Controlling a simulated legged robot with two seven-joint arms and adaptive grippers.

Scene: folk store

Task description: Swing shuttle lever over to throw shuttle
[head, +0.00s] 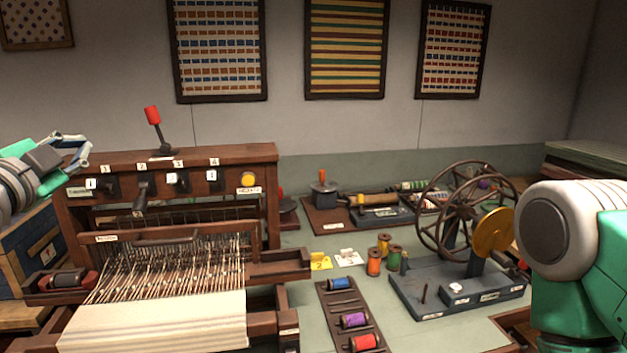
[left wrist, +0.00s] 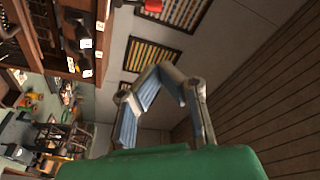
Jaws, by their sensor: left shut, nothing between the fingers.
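The shuttle lever (head: 153,116) has a red knob on a dark stem and stands on the top beam of the wooden loom (head: 215,155). It leans to the left. In the left wrist view its red knob (left wrist: 153,5) shows at the top edge, partly cut off. My left gripper (head: 82,148) is in front of the loom's upper left corner, left of the lever and lower than its knob, apart from it. In the left wrist view my left gripper (left wrist: 172,75) has its fingers drawn together, with nothing held. My right gripper is out of view; only my right arm shows.
The loom's front panel has several numbered dark levers (head: 143,195) and a yellow button (head: 248,180). A spinning wheel (head: 460,215) stands at the right on the table. A spool rack (head: 337,318) lies in front. The space above the loom, around the lever, is clear.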

